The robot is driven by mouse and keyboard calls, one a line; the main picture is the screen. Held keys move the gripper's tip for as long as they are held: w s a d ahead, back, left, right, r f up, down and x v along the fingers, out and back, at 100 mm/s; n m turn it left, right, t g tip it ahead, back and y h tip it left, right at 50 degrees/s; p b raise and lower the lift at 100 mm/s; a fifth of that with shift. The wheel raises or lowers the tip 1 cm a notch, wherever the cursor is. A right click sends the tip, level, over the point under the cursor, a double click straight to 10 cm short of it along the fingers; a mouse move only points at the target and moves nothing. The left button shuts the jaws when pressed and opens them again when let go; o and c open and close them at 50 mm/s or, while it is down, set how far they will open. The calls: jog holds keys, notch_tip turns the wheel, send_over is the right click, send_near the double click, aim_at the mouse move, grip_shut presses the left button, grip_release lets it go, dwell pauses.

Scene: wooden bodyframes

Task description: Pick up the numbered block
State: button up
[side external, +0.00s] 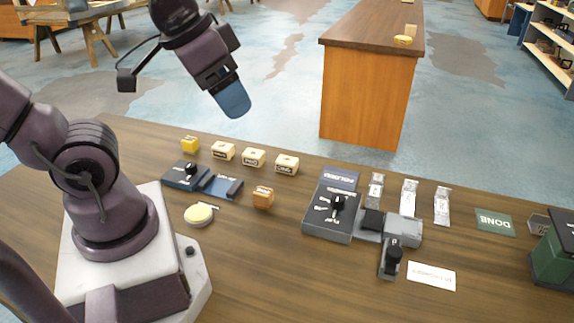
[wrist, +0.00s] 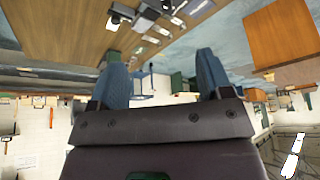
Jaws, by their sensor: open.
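Several small blocks lie on the wooden table in the side external view. A yellow block (side external: 190,144) is at the left end of a row. Three cream blocks follow to its right: the left one (side external: 222,151), the middle one (side external: 253,157) and the right one (side external: 287,164). They carry dark markings too small to read. An orange-brown block (side external: 263,197) sits nearer the front. I cannot tell which block is numbered. My gripper (side external: 234,100) is raised well above the table behind the row, apart from every block. In the wrist view its blue fingers (wrist: 162,75) are spread and empty.
A dark blue fixture (side external: 185,177) and a round yellow pad (side external: 199,214) lie left of the orange-brown block. A grey box with black levers (side external: 325,222), clear packets (side external: 409,198), a DONE card (side external: 494,222) and a green box (side external: 555,255) lie to the right.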

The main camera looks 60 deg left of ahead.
jog(key=w+a+f+n+g, duration=0.3)
jog(key=w+a+f, duration=0.1)
jog(key=w, duration=0.1)
jog(key=n+g, duration=0.2)
jog(key=n, duration=2.2)
send_over(287, 160)
notch_tip(287, 160, down, 17)
notch_tip(287, 160, down, 7)
jog(key=shift+w+d+f, duration=0.1)
jog(key=shift+d, duration=0.05)
jog(key=shift+a+f, duration=0.15)
jog(key=shift+f, duration=1.2)
jog(key=shift+a+f, duration=0.1)
jog(key=shift+f, duration=1.2)
jog(key=c, duration=1)
jog(key=shift+r, duration=0.1)
